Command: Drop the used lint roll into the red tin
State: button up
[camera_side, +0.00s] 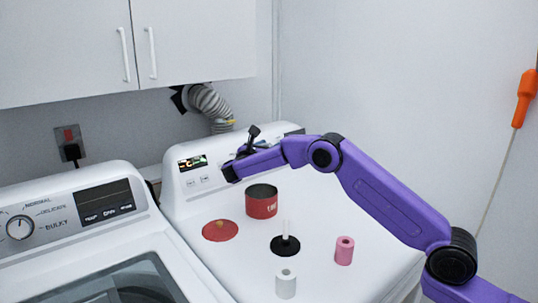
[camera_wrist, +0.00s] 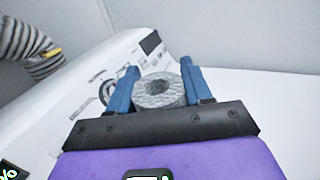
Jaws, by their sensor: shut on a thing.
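My gripper (camera_wrist: 160,76) has its two blue fingers shut on a grey, fuzzy used lint roll (camera_wrist: 160,96), one finger on each side, with the roll's hole showing. In the side view the end of my arm is up near the back control panel, above and behind the red tin; the held roll cannot be made out there. The red tin (camera_side: 261,206) stands upright and open on the white machine top, its inside dark. The tin does not show in the wrist view.
A red disc with a small knob (camera_side: 220,231) lies left of the tin. A black base with a white peg (camera_side: 285,246) stands in front. A pink roll (camera_side: 344,251) and a white roll (camera_side: 286,285) stand nearer the front. A control panel (camera_side: 205,177) rises behind.

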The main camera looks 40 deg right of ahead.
jog(key=shift+f, duration=2.9)
jog(key=o, duration=1.1)
jog(key=shift+a, duration=0.1)
jog(key=v, duration=1.7)
jog(key=shift+s, duration=0.2)
jog(key=shift+s, duration=0.1)
